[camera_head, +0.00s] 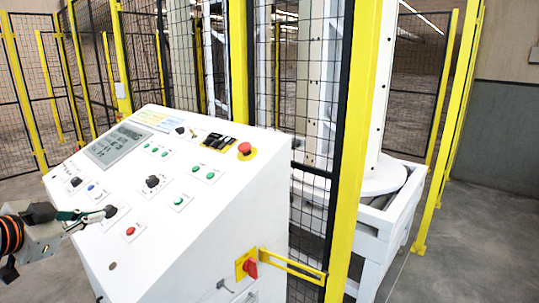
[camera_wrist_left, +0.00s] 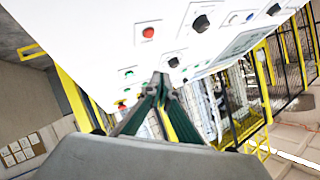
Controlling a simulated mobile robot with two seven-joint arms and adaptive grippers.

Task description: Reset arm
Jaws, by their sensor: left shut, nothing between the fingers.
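My left gripper (camera_head: 110,211) comes in from the left in the head view, with its fingertips in front of the lower left part of the white control panel (camera_head: 200,235). Its fingers are shut and empty. The fingertips overlap a black knob (camera_head: 117,214) in the head view; I cannot tell whether they touch it. In the left wrist view the closed dark green fingers (camera_wrist_left: 160,84) point at the panel, near another black knob (camera_wrist_left: 173,62). My right gripper is not in view.
The panel carries a screen (camera_head: 117,146), a red emergency button (camera_head: 245,148) and a red switch (camera_head: 250,268) on its side. A yellow-framed mesh fence (camera_head: 350,150) stands right behind it. Grey floor (camera_head: 480,240) is free at the right.

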